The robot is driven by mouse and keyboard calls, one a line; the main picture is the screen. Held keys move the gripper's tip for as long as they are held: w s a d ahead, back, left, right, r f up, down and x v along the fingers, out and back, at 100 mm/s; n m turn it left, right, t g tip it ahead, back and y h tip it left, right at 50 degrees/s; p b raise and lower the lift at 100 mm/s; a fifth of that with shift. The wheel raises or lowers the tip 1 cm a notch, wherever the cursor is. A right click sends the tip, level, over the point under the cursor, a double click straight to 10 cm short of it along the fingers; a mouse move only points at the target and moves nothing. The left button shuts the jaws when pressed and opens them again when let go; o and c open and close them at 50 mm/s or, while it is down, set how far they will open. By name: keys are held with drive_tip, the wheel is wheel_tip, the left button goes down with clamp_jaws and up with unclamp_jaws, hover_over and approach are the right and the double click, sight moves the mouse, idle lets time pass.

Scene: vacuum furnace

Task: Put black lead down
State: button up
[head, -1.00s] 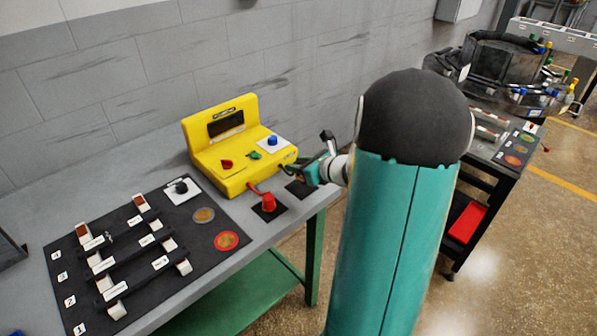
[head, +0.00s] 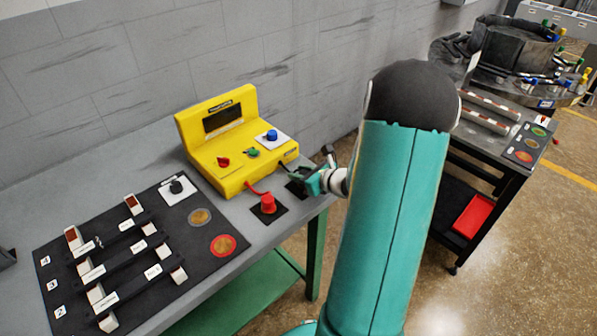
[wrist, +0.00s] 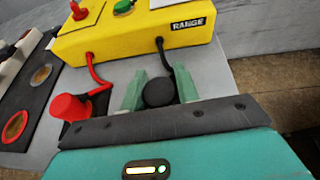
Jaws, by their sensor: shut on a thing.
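The black lead (wrist: 159,92) is a round black plug on a black cable that runs to the front of the yellow meter (wrist: 135,42). My gripper (wrist: 160,93) is shut on it, with one green finger on each side. In the head view my gripper (head: 308,183) is low at the table's right front corner, over or at a black square pad (head: 291,188) that it partly hides. I cannot tell whether the plug touches the pad. The red lead (head: 268,203) stands on its own black pad to the left and also shows in the wrist view (wrist: 70,108).
A dark panel (head: 150,215) with several white-ended holders, a black knob and two round discs lies left on the grey table (head: 120,150). A cart (head: 480,150) with a red tray (head: 470,215) stands to the right. Floor is clear between them.

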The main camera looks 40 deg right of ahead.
drive_tip(key=shift+w+a+f, duration=0.2)
drive_tip(key=shift+w+f, duration=0.05)
drive_tip(key=shift+f, duration=0.1)
drive_tip(key=shift+s, duration=0.2)
drive_tip(key=shift+w+f, duration=0.1)
drive_tip(key=o, duration=1.1)
